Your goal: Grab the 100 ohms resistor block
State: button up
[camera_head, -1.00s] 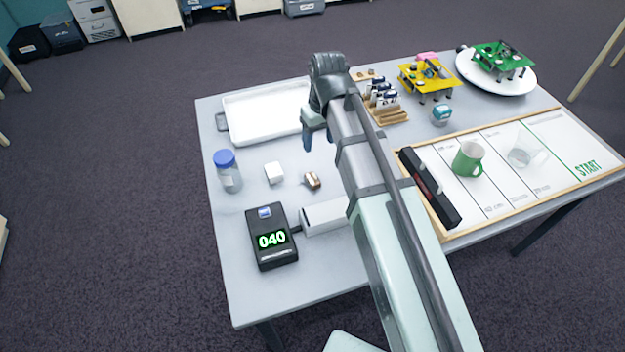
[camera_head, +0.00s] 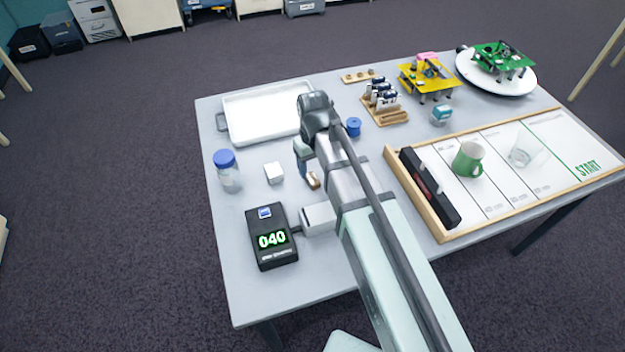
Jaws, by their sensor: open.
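Several small dark-and-white blocks (camera_head: 381,93) stand in a wooden rack (camera_head: 394,118) at the back of the table. Their labels are too small to read, so I cannot tell which one is 100 ohms. My gripper (camera_head: 304,162) is open, over the middle left of the table, well to the left and in front of the rack. Its fingertips are partly hidden by my own wrist. A small tan-and-metal piece (camera_head: 313,180) shows right beside the fingers; I cannot tell whether they touch it.
A white cube (camera_head: 274,172), a blue-lidded jar (camera_head: 228,172) and a black meter reading 040 (camera_head: 271,238) are at left. A white tray (camera_head: 262,113) lies behind. A blue spool (camera_head: 353,127), yellow board (camera_head: 428,77) and framed track (camera_head: 495,205) are at right.

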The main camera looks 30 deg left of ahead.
aim_at(312, 178)
jog(key=shift+w+a+f, duration=0.1)
jog(key=shift+f, duration=1.25)
jog(key=shift+w+a+f, duration=0.1)
jog(key=shift+f, duration=1.25)
jog(key=shift+c, duration=0.4)
jog(key=c, duration=1.1)
